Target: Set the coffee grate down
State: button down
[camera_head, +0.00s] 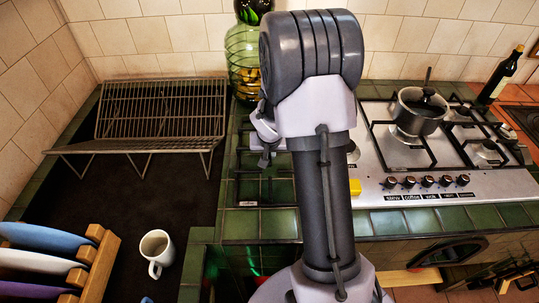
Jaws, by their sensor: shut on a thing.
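My gripper (267,150) shows only in part, left of my arm; its fingertips are mostly hidden behind my own wrist and forearm. The steel hob (450,187) lies to the right, with black grates and a row of labelled knobs.
A pot (418,112) stands on the hob, with a dark bottle (500,77) at the far right. A green glass vessel (243,60) stands behind my arm. A wire rack (160,110), a white mug (157,250) and a wooden plate rack (100,262) are at left.

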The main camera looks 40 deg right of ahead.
jog(key=c, duration=1.6)
grip_release()
jog(key=shift+f, duration=0.1)
jog(key=shift+o, duration=0.2)
